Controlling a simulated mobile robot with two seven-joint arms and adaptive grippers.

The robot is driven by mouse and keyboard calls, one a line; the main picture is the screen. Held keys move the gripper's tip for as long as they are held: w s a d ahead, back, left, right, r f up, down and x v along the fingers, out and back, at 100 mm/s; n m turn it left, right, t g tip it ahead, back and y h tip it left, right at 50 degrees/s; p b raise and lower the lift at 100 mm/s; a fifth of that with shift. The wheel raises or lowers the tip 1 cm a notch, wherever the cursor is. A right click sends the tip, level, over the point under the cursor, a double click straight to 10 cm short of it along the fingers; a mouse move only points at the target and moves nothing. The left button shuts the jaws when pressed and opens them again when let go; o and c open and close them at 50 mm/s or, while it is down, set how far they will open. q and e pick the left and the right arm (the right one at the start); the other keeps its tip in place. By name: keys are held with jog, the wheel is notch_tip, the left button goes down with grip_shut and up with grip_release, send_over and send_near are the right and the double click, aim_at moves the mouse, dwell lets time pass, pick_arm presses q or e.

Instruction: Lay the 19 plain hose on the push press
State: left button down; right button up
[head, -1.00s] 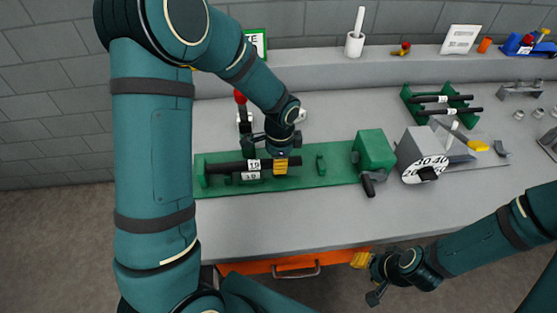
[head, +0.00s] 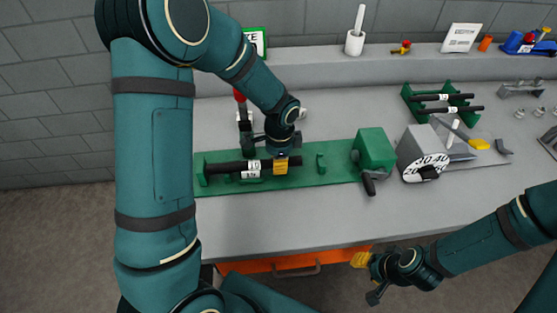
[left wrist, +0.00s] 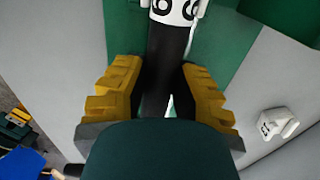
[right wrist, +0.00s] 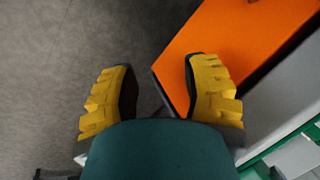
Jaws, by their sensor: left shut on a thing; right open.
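The black hose (head: 225,167) with a white number tag (head: 252,164) lies lengthwise over the left part of the green push press (head: 335,177). It is at or just above the press's left upright; I cannot tell whether it rests there. My left gripper (head: 281,166) is shut on the hose near its right end. In the left wrist view, the hose (left wrist: 172,55) runs between the yellow fingers, with its tag at the top. The press's green block (head: 374,147) with a black handle stands at the right end. My right gripper (head: 366,276) is open and empty, off the bench front.
A green rack (head: 407,95) with two tagged black hoses stands at the back right. A grey device with a numbered dial (head: 425,168) sits right of the press. An orange drawer (head: 340,259) is under the bench front. The bench before the press is clear.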

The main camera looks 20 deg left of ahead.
pick_arm(q)
jog(key=c, duration=0.8)
grip_release()
notch_tip(320, 180, up, 12)
jog(key=shift+d, duration=0.15)
